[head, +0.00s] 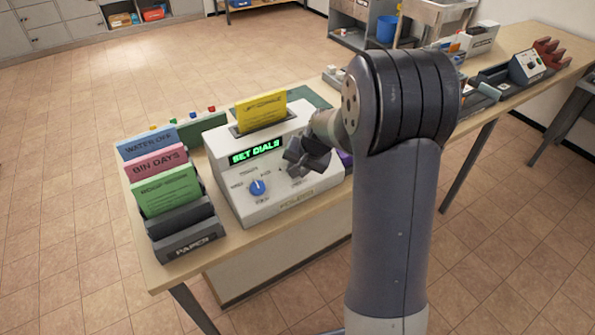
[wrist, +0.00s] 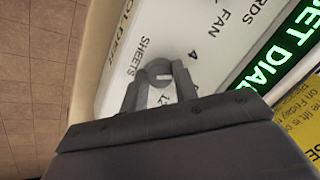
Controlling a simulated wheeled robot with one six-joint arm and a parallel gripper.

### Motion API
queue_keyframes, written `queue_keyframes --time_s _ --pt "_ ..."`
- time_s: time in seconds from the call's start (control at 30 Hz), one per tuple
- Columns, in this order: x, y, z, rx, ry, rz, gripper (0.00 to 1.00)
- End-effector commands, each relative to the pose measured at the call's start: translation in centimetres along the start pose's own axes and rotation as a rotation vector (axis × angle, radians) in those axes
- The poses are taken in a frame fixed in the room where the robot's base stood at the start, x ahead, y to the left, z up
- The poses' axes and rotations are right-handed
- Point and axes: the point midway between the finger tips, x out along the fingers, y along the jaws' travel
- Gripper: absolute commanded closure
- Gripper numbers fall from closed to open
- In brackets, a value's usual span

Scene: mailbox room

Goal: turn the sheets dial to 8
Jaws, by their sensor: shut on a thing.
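The sheets dial (wrist: 158,70) is a small grey round knob with a white mark, on the white panel of the folding machine (head: 292,199). The word SHEETS, a 4 and a partly hidden number are printed around it. My gripper (wrist: 156,82) is shut on the dial, one finger on each side. In the head view my gripper (head: 303,163) covers the dial on the right of the machine's front. I cannot read which number the white mark points to. The green display (head: 257,151) reads SET DIALS.
A blue dial (head: 258,187) sits left of my gripper. A yellow sheet (head: 262,110) stands in the machine's top slot. A paper rack (head: 190,243) with blue, pink and green sheets stands on the left. The table (head: 152,270) continues to the back right.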

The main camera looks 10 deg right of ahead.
Motion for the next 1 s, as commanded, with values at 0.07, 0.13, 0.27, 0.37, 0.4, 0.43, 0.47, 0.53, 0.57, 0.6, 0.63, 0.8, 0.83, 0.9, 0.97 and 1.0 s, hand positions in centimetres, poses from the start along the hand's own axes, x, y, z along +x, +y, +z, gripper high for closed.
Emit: queue_keyframes --time_s 0.07,0.13,0.27,0.37,0.4,0.43,0.47,0.53,0.57,0.6,0.63,0.8,0.83,0.9,0.97,1.0 --pt "0.14 0.14 -0.03 0.071 -0.002 -0.013 0.95" --pt "0.14 0.14 -0.02 0.136 -0.007 -0.024 0.95" --pt "0.12 0.16 -0.03 0.249 -0.013 -0.044 0.95" --pt "0.10 0.20 -0.05 0.327 -0.017 -0.057 0.95" --pt "0.09 0.20 -0.05 0.355 -0.019 -0.063 0.95" --pt "0.08 0.21 -0.05 0.375 -0.020 -0.066 0.95" --pt "0.08 0.21 -0.05 0.393 -0.021 -0.069 0.95" --pt "0.06 0.20 -0.05 0.434 -0.024 -0.077 0.95" --pt "0.06 0.20 -0.05 0.450 -0.024 -0.079 0.95" --pt "0.05 0.20 -0.05 0.469 -0.026 -0.082 0.95" --pt "0.05 0.20 -0.05 0.481 -0.026 -0.085 0.95" --pt "0.02 0.18 -0.05 0.535 -0.029 -0.095 0.95" --pt "0.02 0.18 -0.06 0.542 -0.030 -0.096 0.95" --pt "0.01 0.18 -0.06 0.553 -0.030 -0.098 0.95" --pt "0.00 0.18 -0.06 0.559 -0.031 -0.099 0.95" --pt "0.00 0.18 -0.06 0.561 -0.031 -0.099 0.95"
